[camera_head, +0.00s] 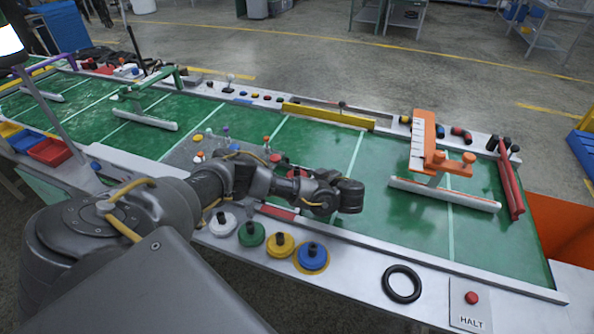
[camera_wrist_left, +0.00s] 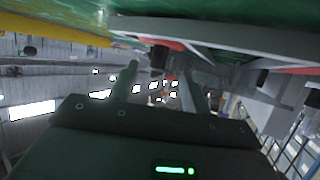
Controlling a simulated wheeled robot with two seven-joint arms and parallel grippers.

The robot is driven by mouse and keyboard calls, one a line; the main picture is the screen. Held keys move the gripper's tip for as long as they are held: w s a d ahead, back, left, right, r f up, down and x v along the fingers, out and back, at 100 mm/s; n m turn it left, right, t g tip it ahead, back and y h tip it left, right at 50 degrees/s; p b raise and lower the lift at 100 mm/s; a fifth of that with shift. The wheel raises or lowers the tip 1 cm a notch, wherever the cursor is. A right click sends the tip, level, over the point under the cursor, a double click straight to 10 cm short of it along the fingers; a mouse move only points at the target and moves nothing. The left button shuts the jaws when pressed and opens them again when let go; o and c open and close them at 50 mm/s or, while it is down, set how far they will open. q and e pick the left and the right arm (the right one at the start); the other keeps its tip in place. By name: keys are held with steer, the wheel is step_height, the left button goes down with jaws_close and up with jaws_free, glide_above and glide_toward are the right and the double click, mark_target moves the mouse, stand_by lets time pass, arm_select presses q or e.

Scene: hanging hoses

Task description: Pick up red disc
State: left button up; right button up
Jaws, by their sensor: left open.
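My left arm crosses the head view from the lower left, and its dark wrist end is over the green table. My left gripper (camera_wrist_left: 158,72) shows in the left wrist view with two fingers apart and nothing held between them. In that tilted view a dark knob and a red patch (camera_wrist_left: 172,45) lie beyond the fingertips; I cannot tell whether they belong to the red disc. In the head view a red piece (camera_head: 278,159) shows just behind my arm, partly hidden, its shape unclear. No whole red disc can be made out. My right gripper is not in view.
White (camera_head: 222,224), green (camera_head: 251,234), yellow (camera_head: 281,246) and blue (camera_head: 312,258) discs with dark knobs line the table's front edge. A black ring (camera_head: 402,284) and a HALT button (camera_head: 472,298) lie to the right. An orange bracket (camera_head: 424,145) stands behind.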

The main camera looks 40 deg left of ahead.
mark_target(299, 172)
arm_select(q)
steer(key=shift+a+f+b, duration=0.15)
steer(key=shift+a+b, duration=0.05)
steer(key=shift+b, duration=0.1)
steer(key=shift+b+x, duration=0.85)
steer(key=shift+r+p+x, duration=0.1)
steer(key=shift+p+x, duration=0.1)
steer(key=shift+x, duration=0.6)
steer(key=shift+r+p+x, duration=0.15)
steer(key=shift+p+x, duration=0.05)
steer(key=shift+x, duration=0.6)
steer(key=shift+w, duration=0.1)
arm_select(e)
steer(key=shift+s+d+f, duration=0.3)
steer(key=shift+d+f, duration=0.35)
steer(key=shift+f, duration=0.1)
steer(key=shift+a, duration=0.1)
arm_select(q)
jaws_close()
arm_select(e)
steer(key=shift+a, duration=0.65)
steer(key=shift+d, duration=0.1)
